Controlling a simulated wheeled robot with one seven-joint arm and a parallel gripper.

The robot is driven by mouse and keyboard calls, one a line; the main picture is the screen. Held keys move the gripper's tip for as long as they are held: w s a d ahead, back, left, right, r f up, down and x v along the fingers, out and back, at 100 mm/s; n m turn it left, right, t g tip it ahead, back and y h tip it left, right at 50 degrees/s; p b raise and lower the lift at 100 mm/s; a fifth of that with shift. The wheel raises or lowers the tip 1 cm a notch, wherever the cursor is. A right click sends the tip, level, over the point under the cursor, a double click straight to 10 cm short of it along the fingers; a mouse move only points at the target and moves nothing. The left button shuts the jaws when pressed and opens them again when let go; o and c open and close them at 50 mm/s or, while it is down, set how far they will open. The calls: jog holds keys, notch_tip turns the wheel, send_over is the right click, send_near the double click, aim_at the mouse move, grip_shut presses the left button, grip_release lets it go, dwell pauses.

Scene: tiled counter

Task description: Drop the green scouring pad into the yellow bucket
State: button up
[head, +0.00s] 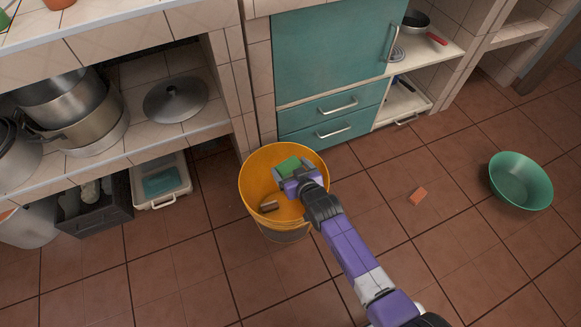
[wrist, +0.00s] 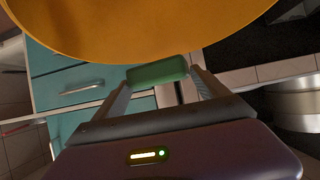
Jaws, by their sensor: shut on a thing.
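The yellow bucket (head: 256,182) stands on the tiled floor in front of the teal cabinet. A small brown block (head: 269,206) lies inside it. My gripper (head: 290,172) is over the bucket's opening, as seen in the head view. It is shut on the green scouring pad (head: 287,166). In the wrist view the pad (wrist: 157,72) sits between the two fingertips, and the bucket's yellow wall (wrist: 140,25) fills the top of the picture. The gap between the pad and the bucket's bottom is hard to judge.
An orange-brown block (head: 418,195) and a green bowl (head: 520,181) are on the floor to the right. A dark crate (head: 98,219) and a white bin (head: 161,183) stand to the left under the counter. The floor at front is clear.

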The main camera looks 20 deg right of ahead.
jog(key=o, duration=1.2)
jog(key=shift+p+v, duration=1.4)
jog(key=shift+v, duration=2.55)
